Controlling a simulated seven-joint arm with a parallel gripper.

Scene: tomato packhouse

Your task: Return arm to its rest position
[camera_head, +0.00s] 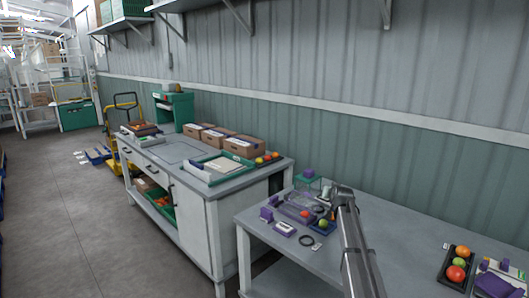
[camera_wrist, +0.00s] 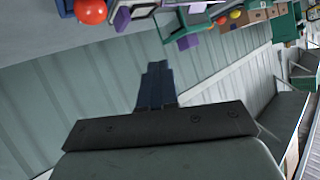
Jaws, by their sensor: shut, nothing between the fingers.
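My arm rises from the lower edge of the head view over the near grey table (camera_head: 400,228). My gripper (camera_wrist: 157,66) shows in the wrist view with its dark fingers together and nothing between them. The wrist view is tilted, with the wall behind the fingers. A red tomato (camera_wrist: 90,11) and purple and green items stand at its top edge, apart from the fingers. In the head view the gripper end is small and partly hidden by my arm, beside the purple fixtures on the table.
Purple fixtures (camera_head: 297,207), a black ring (camera_head: 306,241) and a small blue tray lie left of my arm. A black tray (camera_head: 444,270) with tomatoes sits at the right. A second bench (camera_head: 200,160) holds cardboard boxes (camera_head: 243,147). The table between my arm and the black tray is mostly clear.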

